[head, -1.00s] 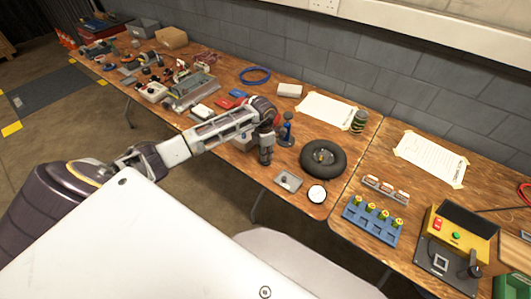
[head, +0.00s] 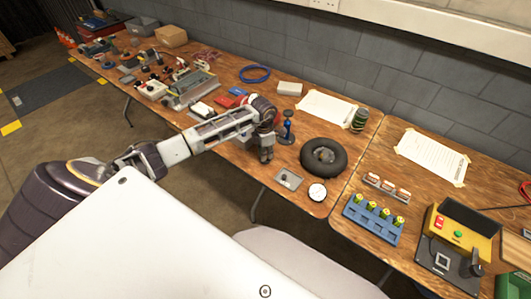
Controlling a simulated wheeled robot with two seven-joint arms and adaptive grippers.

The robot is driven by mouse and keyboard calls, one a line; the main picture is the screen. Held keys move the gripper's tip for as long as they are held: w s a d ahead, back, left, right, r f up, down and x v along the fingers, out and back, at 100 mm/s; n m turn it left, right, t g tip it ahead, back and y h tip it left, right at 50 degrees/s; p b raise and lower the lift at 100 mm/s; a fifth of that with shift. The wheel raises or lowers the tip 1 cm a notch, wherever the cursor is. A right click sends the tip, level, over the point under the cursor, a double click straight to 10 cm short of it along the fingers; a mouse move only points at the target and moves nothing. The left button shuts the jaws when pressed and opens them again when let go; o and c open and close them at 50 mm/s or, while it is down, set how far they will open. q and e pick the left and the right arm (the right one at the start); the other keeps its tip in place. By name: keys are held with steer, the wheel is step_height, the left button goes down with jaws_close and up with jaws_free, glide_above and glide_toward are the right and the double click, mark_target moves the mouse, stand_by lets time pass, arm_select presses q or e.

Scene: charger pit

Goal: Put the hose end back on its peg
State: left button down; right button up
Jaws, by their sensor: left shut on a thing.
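My left gripper (head: 266,152) reaches in from the left over the table's front part, pointing down. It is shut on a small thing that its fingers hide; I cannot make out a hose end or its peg. A blue and black upright stand (head: 288,127) on a round dark base is just right of the gripper. A black tyre (head: 338,166) lies flat to the right of the stand. A round white-faced gauge (head: 317,192) and a small grey tray (head: 288,180) lie in front of the tyre. My right gripper is not in view.
A blue coil (head: 255,74) and a white box (head: 289,89) lie behind. A blue rack (head: 371,220) with several yellow-green pieces and a yellow control box (head: 459,232) stand at right. The left stretch of table is crowded. Paper sheets (head: 432,157) lie near the wall.

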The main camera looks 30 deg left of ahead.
arm_select(q)
steer(key=shift+f+b, duration=0.3)
steer(key=shift+f, duration=0.1)
steer(key=c, duration=1.3)
jaws_free()
steer(key=shift+r, duration=0.1)
steer(key=shift+a+r, duration=0.2)
steer(key=shift+r, duration=5.75)
